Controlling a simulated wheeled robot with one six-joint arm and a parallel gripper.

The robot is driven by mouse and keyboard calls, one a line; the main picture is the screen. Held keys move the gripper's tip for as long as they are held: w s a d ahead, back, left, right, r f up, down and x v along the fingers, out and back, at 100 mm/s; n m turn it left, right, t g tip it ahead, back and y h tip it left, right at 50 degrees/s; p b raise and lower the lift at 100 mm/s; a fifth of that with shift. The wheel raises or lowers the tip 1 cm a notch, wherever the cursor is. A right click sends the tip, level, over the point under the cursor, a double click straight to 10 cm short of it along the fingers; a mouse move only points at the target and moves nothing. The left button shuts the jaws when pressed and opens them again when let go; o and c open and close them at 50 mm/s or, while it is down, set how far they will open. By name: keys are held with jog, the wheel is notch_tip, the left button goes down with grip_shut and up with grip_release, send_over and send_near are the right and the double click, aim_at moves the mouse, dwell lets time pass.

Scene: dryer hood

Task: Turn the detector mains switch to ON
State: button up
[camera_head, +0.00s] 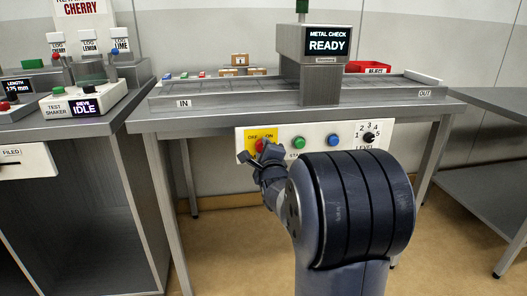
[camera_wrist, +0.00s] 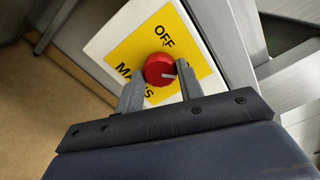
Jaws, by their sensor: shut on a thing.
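The detector mains switch is a red round knob (camera_wrist: 159,69) on a yellow plate marked OFF and MAINS in the wrist view. It also shows in the head view (camera_head: 261,145), with OFF at upper left and ON at upper right. My gripper (camera_wrist: 161,82) is shut on the knob, one finger on each side. The ON label is hidden there behind a finger. In the head view my gripper (camera_head: 265,163) partly covers the plate's lower part.
Right of the switch on the same panel are a green button (camera_head: 299,143), a blue button (camera_head: 333,141) and a level dial (camera_head: 369,137). The metal check display (camera_head: 327,42) above reads READY. A bench with a test shaker (camera_head: 85,104) stands at left.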

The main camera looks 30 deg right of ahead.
jog(key=o, duration=1)
jog(key=p+v, duration=0.2)
jog(key=v, duration=0.8)
jog(key=shift+s+a, duration=0.1)
jog(key=shift+s, duration=0.25)
jog(key=shift+w, duration=0.1)
jog(key=b+x, duration=0.2)
jog(key=x, duration=0.8)
jog(key=shift+w, duration=0.3)
jog(key=shift+s, duration=0.1)
